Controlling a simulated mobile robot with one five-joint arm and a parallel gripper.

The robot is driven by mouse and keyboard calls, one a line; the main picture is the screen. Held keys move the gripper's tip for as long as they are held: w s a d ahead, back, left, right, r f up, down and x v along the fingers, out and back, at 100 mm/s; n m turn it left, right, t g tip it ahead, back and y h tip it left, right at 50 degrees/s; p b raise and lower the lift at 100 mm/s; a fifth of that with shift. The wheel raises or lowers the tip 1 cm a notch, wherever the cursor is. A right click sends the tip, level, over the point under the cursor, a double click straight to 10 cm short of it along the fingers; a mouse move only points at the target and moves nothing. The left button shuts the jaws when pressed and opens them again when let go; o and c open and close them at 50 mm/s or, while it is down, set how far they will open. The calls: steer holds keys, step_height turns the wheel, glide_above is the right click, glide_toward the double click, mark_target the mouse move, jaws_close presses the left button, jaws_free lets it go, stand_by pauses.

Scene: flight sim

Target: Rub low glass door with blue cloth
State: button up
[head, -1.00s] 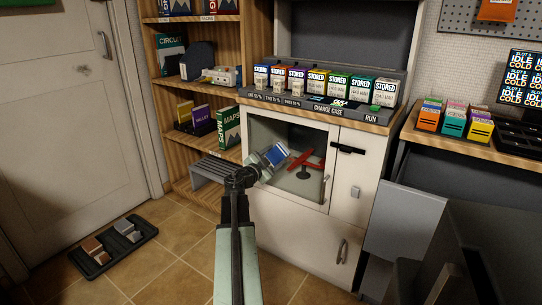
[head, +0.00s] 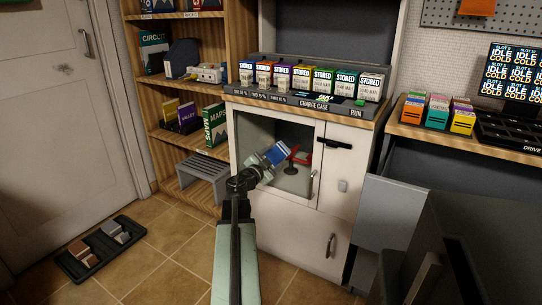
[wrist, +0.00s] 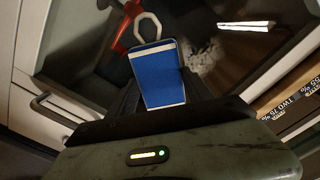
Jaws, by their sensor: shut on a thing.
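The low glass door (head: 300,133) is a pale-framed pane with a handle on its right, in the white cabinet under the charge case. A red model (head: 301,156) on a dark stand shows behind the glass. My gripper (head: 266,160) is in front of the pane, shut on the blue cloth (head: 278,152), a blue block-like piece with white edges. The cloth also shows in the wrist view (wrist: 158,78), held between the fingers. A whitish patch (wrist: 200,55) shows beside it there. I cannot tell whether the cloth touches the glass.
Above the door, several STORED boxes (head: 315,78) stand on the charge case. A shelf (head: 190,137) and a grey step stool (head: 203,178) are to the left. A black tray (head: 100,250) lies on the floor. A grey panel (head: 388,220) stands out at right.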

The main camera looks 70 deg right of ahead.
steer(key=shift+s+a, duration=0.3)
steer(key=shift+s, duration=0.5)
steer(key=shift+d, duration=0.1)
steer(key=shift+d, duration=0.1)
steer(key=shift+w+r, duration=0.1)
steer(key=shift+w, duration=0.15)
steer(key=w+d, duration=0.1)
steer(key=w, duration=0.6)
steer(key=shift+d, duration=0.3)
